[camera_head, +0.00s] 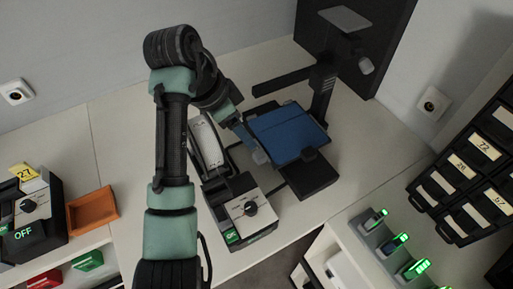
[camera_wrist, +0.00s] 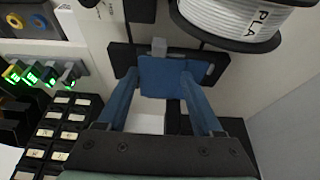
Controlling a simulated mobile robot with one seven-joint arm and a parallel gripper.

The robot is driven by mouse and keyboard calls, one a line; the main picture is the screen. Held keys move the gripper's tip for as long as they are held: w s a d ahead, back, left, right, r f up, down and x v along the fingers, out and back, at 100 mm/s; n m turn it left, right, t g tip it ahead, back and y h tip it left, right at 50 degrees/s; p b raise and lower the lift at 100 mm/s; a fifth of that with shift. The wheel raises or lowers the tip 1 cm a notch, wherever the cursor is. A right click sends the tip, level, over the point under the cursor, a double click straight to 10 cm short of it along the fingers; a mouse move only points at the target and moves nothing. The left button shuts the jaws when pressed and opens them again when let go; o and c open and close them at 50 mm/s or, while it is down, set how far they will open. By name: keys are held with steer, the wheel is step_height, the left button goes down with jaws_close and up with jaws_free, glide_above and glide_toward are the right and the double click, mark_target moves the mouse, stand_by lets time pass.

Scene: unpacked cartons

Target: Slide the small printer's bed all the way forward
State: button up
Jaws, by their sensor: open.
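The small printer (camera_head: 322,92) stands at the back of the white worktop, with a dark upright column and a dark base. Its flat blue bed (camera_head: 287,132) lies in front of the column, above the base; a dark block (camera_head: 314,170) sits at the bed's near edge. A blue plate, apparently the bed, shows beyond my fingers in the wrist view (camera_wrist: 165,77). My gripper (camera_head: 257,150) is at the bed's left edge, close to it; contact cannot be told. Its two blue fingers are spread apart in the wrist view (camera_wrist: 163,92), with nothing clearly held.
An orange tray (camera_head: 93,210) lies further left. Green-lit devices (camera_head: 400,243) and black labelled bins (camera_head: 470,180) are at the right. The worktop right of the printer is clear.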

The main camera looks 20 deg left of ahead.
mark_target(260, 153)
steer(key=p+x, duration=0.1)
steer(key=x, duration=0.9)
steer(key=shift+d+f, duration=0.1)
steer(key=shift+f, duration=0.2)
jaws_close()
stand_by(0.9)
